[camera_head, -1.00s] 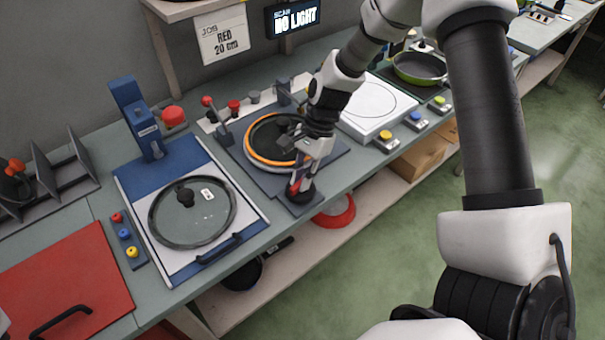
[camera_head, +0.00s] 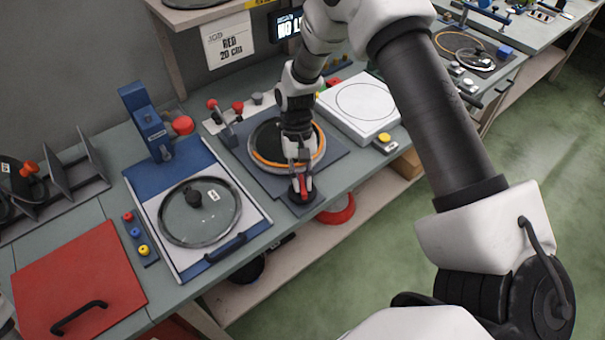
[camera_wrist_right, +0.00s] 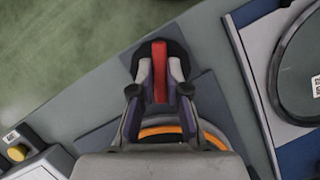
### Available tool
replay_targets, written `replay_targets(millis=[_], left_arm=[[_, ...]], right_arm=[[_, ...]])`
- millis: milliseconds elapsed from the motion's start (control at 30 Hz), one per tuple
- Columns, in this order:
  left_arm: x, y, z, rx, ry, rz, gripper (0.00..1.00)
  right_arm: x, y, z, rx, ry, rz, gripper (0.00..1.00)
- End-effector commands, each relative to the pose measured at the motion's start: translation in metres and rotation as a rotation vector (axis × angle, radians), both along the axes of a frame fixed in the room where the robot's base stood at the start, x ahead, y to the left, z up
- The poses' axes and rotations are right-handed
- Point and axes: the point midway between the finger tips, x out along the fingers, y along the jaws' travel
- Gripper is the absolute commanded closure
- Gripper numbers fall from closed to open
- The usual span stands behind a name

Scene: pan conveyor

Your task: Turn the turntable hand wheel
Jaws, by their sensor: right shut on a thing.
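The hand wheel (camera_head: 302,202) is a dark round knob with a red grip, at the front corner of the turntable's dark base plate (camera_head: 337,150). The turntable has an orange ring (camera_head: 262,160) around a dark disc, partly hidden behind my right arm. My right gripper (camera_head: 301,184) points down at the wheel, its fingers closed around the red grip. In the right wrist view, the red grip (camera_wrist_right: 160,75) stands between the two fingers of the gripper (camera_wrist_right: 159,70), with the dark wheel (camera_wrist_right: 178,50) around it. My left gripper is not in view.
Left of the turntable is a blue-and-white station with a glass lid (camera_head: 200,212). A white plate station (camera_head: 358,105) stands to the right. Levers with red knobs (camera_head: 212,104) are behind. A red panel (camera_head: 80,285) lies at the far left. The table's front edge is close to the wheel.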

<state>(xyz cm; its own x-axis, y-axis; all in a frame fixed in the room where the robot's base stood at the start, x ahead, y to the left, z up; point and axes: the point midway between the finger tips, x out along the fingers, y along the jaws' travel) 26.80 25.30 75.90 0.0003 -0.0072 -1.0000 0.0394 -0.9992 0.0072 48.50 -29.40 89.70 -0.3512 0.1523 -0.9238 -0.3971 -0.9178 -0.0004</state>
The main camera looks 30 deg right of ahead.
Motion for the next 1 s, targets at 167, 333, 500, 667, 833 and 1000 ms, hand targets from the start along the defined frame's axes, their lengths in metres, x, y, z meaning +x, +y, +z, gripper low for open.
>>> replay_targets(millis=[167,333,500,667,833,1000], left_arm=[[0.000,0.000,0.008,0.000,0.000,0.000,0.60],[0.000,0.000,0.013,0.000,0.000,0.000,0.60],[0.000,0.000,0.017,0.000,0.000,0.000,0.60],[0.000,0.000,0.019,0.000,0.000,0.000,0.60],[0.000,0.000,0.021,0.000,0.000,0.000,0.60],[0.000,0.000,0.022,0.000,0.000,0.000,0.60]], right_arm=[[-0.002,0.002,0.000,0.000,0.008,0.169,1.00],[-0.002,0.002,-0.001,0.000,0.008,0.326,1.00],[-0.002,0.003,-0.001,0.001,0.006,0.462,1.00],[-0.002,0.003,-0.001,0.001,0.005,0.559,1.00],[-0.002,0.003,-0.001,0.002,0.006,0.625,1.00],[-0.002,0.003,-0.002,0.002,0.004,0.655,1.00]])
